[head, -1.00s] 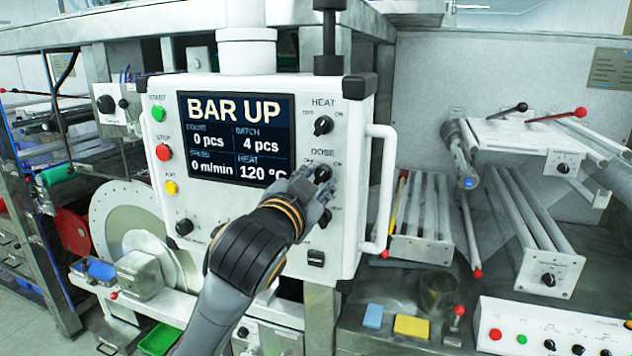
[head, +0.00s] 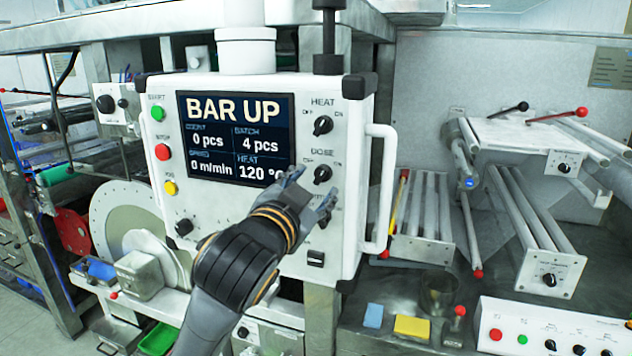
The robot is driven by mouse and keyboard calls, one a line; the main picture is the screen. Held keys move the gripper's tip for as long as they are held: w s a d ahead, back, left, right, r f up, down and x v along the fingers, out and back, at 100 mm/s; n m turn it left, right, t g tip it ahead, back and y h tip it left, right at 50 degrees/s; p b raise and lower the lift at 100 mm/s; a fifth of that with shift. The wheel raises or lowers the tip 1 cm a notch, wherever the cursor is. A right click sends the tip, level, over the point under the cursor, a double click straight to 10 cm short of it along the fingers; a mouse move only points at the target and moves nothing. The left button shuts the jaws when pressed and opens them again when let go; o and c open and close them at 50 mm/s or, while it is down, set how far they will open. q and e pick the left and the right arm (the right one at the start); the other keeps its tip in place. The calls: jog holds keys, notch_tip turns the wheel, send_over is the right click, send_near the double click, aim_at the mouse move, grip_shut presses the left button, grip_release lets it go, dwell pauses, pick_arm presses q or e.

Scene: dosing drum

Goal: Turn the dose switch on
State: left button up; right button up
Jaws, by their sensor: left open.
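The dose switch (head: 322,174) is a black rotary knob on the white control panel (head: 345,220), below the DOSE label, with OFF marked at its upper left and ON at its upper right. Its grip appears tilted toward the upper right, much like the heat switch above, but it is too small to be certain. My left gripper (head: 315,187) is open just below and left of the dose switch, its fingers pointing up at the panel. No contact with the knob is visible. The gripper hides part of the lower panel. My right gripper is out of view.
The heat switch (head: 323,125) sits above. The panel screen (head: 236,137) reads BAR UP and heat 120 °C. A white handle (head: 380,190) stands out along the panel's right side. Start (head: 158,114) and stop (head: 163,152) buttons are at the left.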

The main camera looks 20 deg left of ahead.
pick_arm(q)
jog(key=s, duration=0.5)
jog(key=shift+a, duration=0.1)
jog(key=shift+w+f, duration=0.1)
